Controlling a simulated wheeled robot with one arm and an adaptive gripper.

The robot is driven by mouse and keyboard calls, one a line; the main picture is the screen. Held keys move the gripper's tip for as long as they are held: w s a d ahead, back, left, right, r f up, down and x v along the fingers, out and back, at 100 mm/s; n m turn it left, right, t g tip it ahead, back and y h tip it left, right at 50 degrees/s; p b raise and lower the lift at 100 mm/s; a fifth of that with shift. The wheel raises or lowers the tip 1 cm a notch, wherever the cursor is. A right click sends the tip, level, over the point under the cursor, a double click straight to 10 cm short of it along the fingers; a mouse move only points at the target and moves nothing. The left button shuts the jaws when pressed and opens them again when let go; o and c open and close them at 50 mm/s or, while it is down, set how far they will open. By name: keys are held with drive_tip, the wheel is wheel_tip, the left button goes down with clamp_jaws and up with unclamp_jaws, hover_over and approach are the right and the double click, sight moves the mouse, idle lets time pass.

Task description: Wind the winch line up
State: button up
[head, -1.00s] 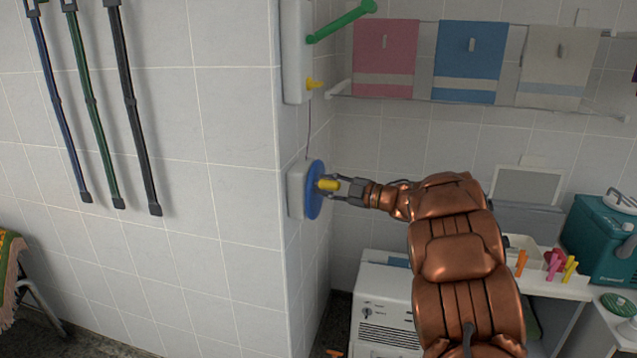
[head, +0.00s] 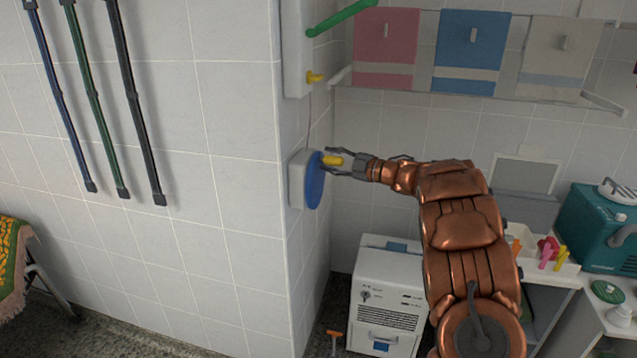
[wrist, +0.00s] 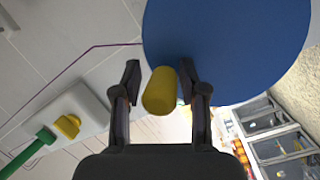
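The winch is a blue disc (head: 314,186) on a pale box (head: 297,182) at the wall corner, with a yellow knob (head: 333,160) near the disc's top. In the wrist view the disc (wrist: 225,45) fills the upper right and the knob (wrist: 159,92) points towards me. My gripper (head: 335,163) has one finger on each side of the knob. The wrist view shows my fingers (wrist: 159,82) partly apart, with a clear gap left of the knob and little or none on the right. A thin line (wrist: 95,47) runs to the disc.
Above the winch hangs a white wall unit (head: 296,50) with a green lever (head: 342,18) and a yellow peg (head: 315,77). A towel rail (head: 400,92) with several towels is behind. A white cabinet (head: 388,290) stands below, and a teal case (head: 597,225) sits at right.

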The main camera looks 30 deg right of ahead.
drive_tip(key=o, duration=0.4)
drive_tip(key=shift+f, duration=0.1)
drive_tip(key=shift+c, duration=0.2)
drive_tip(key=w+d+v, duration=0.1)
drive_tip(key=v, duration=0.7)
drive_tip(key=shift+s+d, duration=0.2)
drive_tip(key=shift+d, duration=0.3)
